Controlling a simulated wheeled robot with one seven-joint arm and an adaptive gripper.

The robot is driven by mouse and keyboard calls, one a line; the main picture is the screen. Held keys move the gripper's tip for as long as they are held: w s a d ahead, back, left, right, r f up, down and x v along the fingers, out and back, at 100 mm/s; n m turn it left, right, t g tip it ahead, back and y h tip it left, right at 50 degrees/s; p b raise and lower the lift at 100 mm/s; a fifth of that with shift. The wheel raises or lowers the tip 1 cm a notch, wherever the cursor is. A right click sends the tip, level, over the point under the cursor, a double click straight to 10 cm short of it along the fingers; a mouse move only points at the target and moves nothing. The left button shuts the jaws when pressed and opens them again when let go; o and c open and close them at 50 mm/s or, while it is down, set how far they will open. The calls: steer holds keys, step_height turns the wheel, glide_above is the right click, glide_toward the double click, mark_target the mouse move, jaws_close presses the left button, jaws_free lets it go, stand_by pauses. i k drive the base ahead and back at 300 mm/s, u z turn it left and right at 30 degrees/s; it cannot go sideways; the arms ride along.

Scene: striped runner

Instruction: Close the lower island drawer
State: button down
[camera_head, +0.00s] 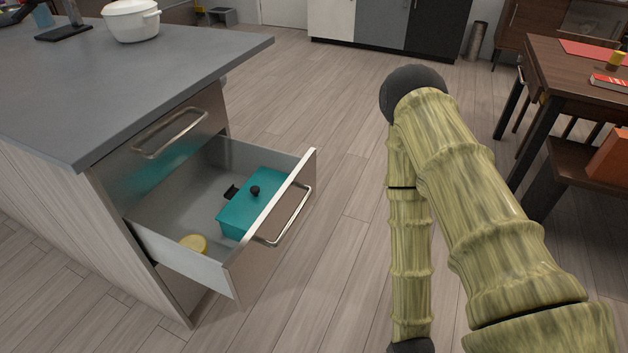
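The lower island drawer (178,211) is pulled well out of the island (122,263) on the left of the head view. Its front panel has a metal bar handle (290,222) facing right. Inside it are a teal lidded box (243,211) with a dark knob and a small yellow round item (194,243). The upper drawer (151,165) above it is shut, with its own bar handle (170,132). My arm shows on the right, folded, apart from the drawer. My gripper is not visible in this view.
The island's grey countertop (95,95) overhangs the drawers and bears a white pot (131,20). A dark wooden table (570,75) and a bench (560,160) stand at the right. The wooden floor (335,140) between island and table is clear.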

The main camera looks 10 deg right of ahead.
mark_target(188, 201)
steer(key=z, duration=0.05)
steer(key=k, duration=0.25)
steer(key=z, duration=0.8)
steer(key=i, duration=0.55)
steer(key=u, duration=0.45)
